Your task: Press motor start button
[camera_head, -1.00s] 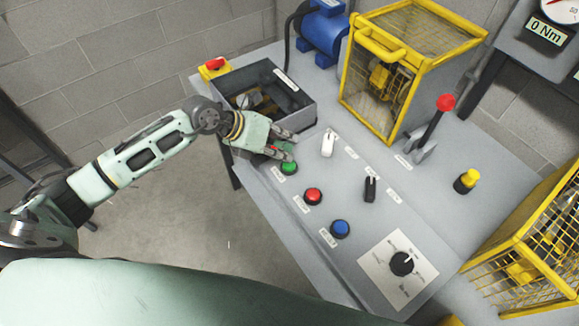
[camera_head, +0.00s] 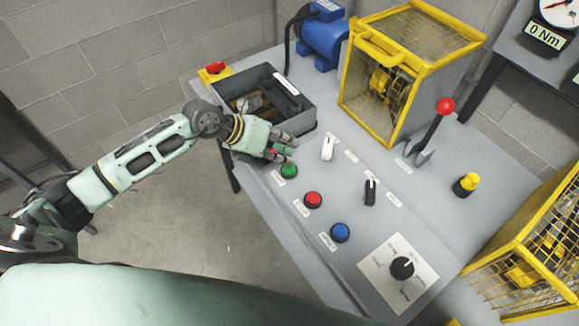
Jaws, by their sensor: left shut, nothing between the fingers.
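A green push button (camera_head: 289,171) sits on the sloped grey panel, with a label too small to read. A red button (camera_head: 313,200) and a blue button (camera_head: 340,232) follow it in a row toward the front. My left gripper (camera_head: 291,147) is shut and empty just behind the green button, toward the open box. The fingertips look close to the button and do not cover it. Whether they touch it, I cannot tell. My right gripper is out of view.
Behind the gripper is an open grey box (camera_head: 307,108). A white switch (camera_head: 328,147), black switch (camera_head: 370,191) and black dial (camera_head: 402,267) stand on the panel. Further right are a red-knobbed lever (camera_head: 436,122) and yellow cages (camera_head: 387,129). A gauge box reads 0 Nm (camera_head: 544,36).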

